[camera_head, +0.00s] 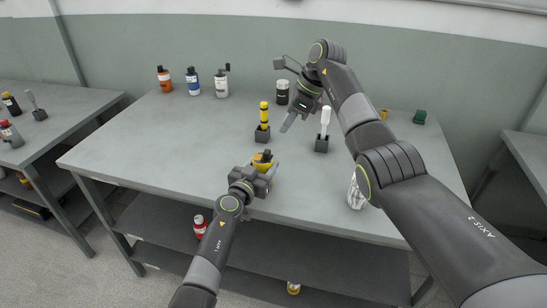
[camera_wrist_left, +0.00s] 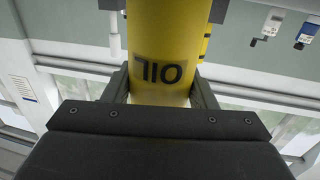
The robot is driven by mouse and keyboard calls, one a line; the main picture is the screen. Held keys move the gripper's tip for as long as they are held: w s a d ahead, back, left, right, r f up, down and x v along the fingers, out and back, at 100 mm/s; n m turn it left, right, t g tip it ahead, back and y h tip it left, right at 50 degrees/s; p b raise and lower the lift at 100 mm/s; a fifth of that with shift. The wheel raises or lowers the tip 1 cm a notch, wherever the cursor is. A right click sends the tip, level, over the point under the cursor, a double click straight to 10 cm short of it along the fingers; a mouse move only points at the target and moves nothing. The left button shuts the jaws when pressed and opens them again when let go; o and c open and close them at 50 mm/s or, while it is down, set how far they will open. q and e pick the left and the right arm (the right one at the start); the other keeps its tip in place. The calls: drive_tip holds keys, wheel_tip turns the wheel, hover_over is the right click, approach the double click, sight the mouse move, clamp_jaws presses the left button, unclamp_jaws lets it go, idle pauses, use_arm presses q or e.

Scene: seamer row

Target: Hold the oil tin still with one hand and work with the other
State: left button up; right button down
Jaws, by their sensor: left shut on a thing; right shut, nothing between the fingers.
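The yellow oil tin (camera_head: 261,159) stands at the front middle of the grey table, its top dark in the head view. My left gripper (camera_head: 264,170) is shut on it from the near side. In the left wrist view the tin (camera_wrist_left: 162,30) fills the space between the fingers (camera_wrist_left: 162,88), its "OIL" label upside down. My right gripper (camera_head: 287,126) is shut and empty, pointing down above the table beyond the tin and to its right, apart from it. The tin's lower part is hidden by the left gripper in the head view.
A yellow-handled tool (camera_head: 264,113) and a white-handled tool (camera_head: 325,118) stand in dark blocks near my right gripper. The table's left part is clear.

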use_arm(q)
drive_tip(key=shift+d, duration=0.1)
use_arm(e)
drive_tip(key=s+d+f+t+y, duration=0.1)
drive_tip(key=s+d+f+y, duration=0.1)
drive_tip(key=d, duration=0.3)
drive_tip(key=s+d+f+m+t+y, duration=0.1)
drive_tip(key=s+d+y, duration=0.2)
drive_tip(key=d, duration=0.3)
drive_tip(key=shift+f+t+y, duration=0.4)
drive_tip(key=shift+y, duration=0.2)
drive_tip(key=shift+a, duration=0.1)
approach(270, 156)
drive_tip(key=x, duration=0.5)
drive_tip(key=shift+w+f, duration=0.15)
drive_tip(key=shift+f, duration=0.15)
drive_tip(key=shift+w+a, duration=0.15)
drive_tip(key=shift+a, duration=0.3)
